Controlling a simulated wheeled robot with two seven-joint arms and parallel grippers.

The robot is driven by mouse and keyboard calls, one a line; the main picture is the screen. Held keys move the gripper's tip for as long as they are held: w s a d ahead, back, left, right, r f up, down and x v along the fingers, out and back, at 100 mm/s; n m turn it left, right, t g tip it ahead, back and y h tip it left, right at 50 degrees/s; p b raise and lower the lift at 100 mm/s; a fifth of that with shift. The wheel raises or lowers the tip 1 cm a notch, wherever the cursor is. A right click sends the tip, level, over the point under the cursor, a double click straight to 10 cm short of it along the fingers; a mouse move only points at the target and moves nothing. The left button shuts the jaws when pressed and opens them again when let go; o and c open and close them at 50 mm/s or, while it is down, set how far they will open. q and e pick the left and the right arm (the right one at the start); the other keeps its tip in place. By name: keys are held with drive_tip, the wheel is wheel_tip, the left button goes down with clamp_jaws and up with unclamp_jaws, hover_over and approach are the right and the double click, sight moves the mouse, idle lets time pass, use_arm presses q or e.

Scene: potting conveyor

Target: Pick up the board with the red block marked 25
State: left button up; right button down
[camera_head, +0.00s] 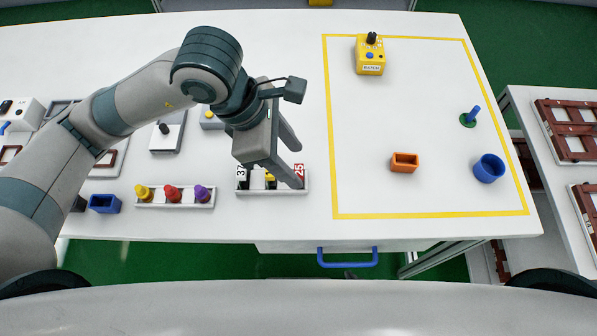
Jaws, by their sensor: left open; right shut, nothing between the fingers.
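A white board (272,191) lies near the front edge of the table. At its right end is a red block marked 25 (299,169). A block with a white number label (241,174) is at its left end, and a yellow piece (270,177) is between them. My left gripper (297,167) is open, its fingers pointing down over the right part of the board. The near finger overlaps the red block in the picture and partly hides it and the middle of the board. I cannot tell whether it touches. My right gripper is not in view.
Left of the board, a rack (174,205) holds yellow, red and purple pieces beside a blue box (104,204). Right, a yellow outline (333,130) encloses a yellow device (370,58), an orange box (404,163), a blue cup (488,168) and a green-based peg (468,120), with free room between.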

sight(298, 170)
use_arm(q)
drive_tip(key=shift+f, duration=0.35)
drive_tip(key=shift+d+f+p, duration=0.1)
drive_tip(key=shift+f+p, duration=0.25)
drive_tip(key=shift+p, duration=0.05)
drive_tip(key=p+x, duration=0.1)
drive_tip(key=x, duration=0.2)
drive_tip(key=shift+w+f, duration=0.15)
drive_tip(key=shift+f, duration=0.25)
drive_tip(key=c, duration=1)
use_arm(e)
drive_tip(key=s+d+f+g, duration=0.1)
drive_tip(key=s+d+f, duration=0.1)
drive_tip(key=s, duration=0.3)
drive_tip(key=shift+s+d+g+h, duration=0.25)
drive_tip(key=shift+s+g+h, duration=0.05)
drive_tip(key=shift+g, duration=0.1)
